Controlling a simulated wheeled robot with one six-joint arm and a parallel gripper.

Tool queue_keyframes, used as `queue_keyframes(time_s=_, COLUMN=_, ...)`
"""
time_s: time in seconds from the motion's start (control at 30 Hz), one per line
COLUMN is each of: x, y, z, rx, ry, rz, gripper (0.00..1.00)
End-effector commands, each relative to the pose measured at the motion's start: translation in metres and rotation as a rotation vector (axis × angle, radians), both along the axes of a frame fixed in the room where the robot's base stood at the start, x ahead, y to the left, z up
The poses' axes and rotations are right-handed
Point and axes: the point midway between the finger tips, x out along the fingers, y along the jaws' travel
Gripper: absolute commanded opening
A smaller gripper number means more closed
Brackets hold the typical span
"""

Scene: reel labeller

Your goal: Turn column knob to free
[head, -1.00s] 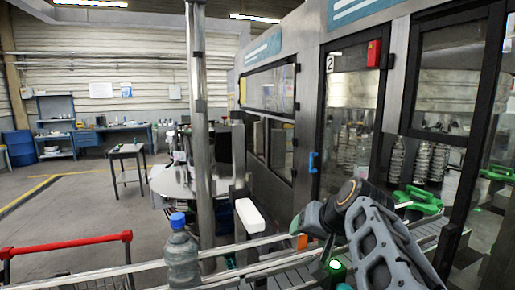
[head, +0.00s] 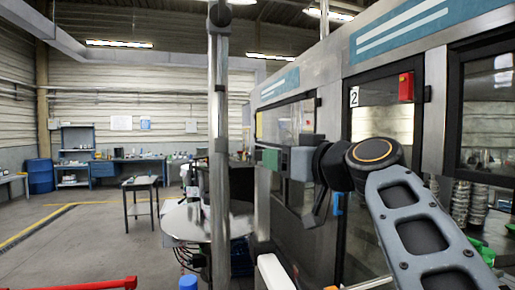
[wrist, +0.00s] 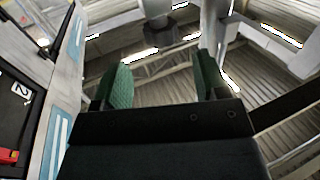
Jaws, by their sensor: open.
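The upright metal column (head: 218,120) stands left of centre in the head view. A dark round knob (head: 220,13) sits on it near the top edge. My gripper (head: 268,158) is raised to the right of the column and well below the knob, apart from both. Its green fingers show in the wrist view (wrist: 163,62), spread with nothing between them. Beyond them is a dark fitting (wrist: 152,34); I cannot tell for certain whether it is the knob. The knob's setting cannot be read.
The labelling machine's glass doors and a red box (head: 406,87) stand close on the right. A round metal table (head: 185,222) is behind the column. A blue-capped bottle (head: 188,283) and a red rail (head: 95,284) are low in front.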

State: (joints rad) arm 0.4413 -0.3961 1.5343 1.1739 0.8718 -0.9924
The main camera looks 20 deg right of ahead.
Motion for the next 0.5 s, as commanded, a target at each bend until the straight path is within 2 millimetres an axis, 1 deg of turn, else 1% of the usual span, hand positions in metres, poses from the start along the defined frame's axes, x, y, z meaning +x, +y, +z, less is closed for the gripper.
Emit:
queue_keyframes(time_s=0.03, x=0.01, y=0.006, z=0.005, rx=0.0, ry=0.003, rz=0.008, gripper=0.67)
queue_keyframes(time_s=0.2, x=0.041, y=0.017, z=0.004, rx=0.001, ry=0.004, rz=0.006, gripper=0.67)
queue_keyframes(time_s=0.4, x=0.068, y=0.027, z=0.002, rx=0.001, ry=0.003, rz=0.005, gripper=0.67)
queue_keyframes(time_s=0.5, x=0.077, y=0.03, z=0.002, rx=-0.001, ry=0.002, rz=0.004, gripper=0.67)
